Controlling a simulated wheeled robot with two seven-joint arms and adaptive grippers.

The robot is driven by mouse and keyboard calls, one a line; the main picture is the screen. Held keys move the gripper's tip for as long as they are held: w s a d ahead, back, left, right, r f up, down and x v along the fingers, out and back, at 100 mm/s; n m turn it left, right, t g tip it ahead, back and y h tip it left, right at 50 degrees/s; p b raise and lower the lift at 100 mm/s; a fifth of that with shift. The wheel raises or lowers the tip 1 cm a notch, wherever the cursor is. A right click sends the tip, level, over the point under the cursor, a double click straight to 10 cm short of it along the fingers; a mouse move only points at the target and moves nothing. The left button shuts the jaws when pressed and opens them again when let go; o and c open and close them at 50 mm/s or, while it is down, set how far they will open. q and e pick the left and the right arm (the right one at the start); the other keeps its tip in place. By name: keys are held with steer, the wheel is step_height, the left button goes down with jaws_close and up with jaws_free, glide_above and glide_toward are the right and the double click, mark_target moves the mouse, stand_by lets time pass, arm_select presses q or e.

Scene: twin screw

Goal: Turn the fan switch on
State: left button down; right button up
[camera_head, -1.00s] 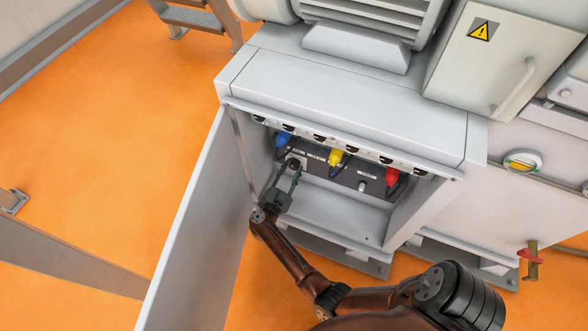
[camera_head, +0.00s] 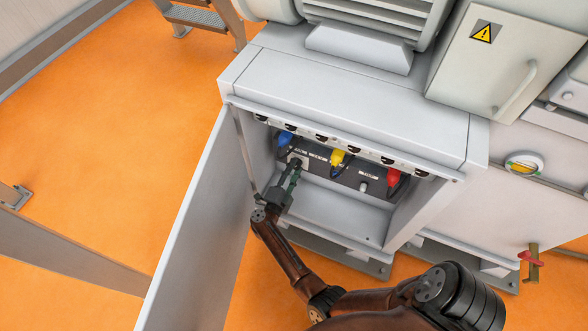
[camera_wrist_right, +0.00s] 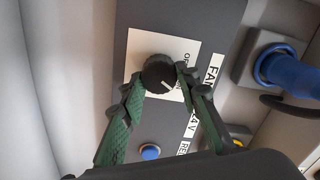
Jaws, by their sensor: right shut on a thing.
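The fan switch (camera_wrist_right: 158,76) is a round black knob with a white pointer line on a pale plate, beside a label reading "FAN", in the right wrist view. The pointer slants down and right. My right gripper (camera_wrist_right: 160,82) has its two green fingers on either side of the knob, shut on it. In the head view, my right gripper (camera_head: 293,170) reaches into the open cabinet at the left end of the dark panel (camera_head: 320,162), hiding most of the knob. My left gripper is not in view.
The open cabinet door (camera_head: 190,225) stands left of my right arm. Blue (camera_head: 285,138), yellow (camera_head: 338,157) and red (camera_head: 393,177) plugs sit along the panel. A blue button (camera_wrist_right: 149,152) is near the knob. The cabinet floor is clear.

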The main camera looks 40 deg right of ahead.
steer(key=shift+f, duration=0.15)
steer(key=o, duration=1.2)
steer(key=shift+c, duration=0.2)
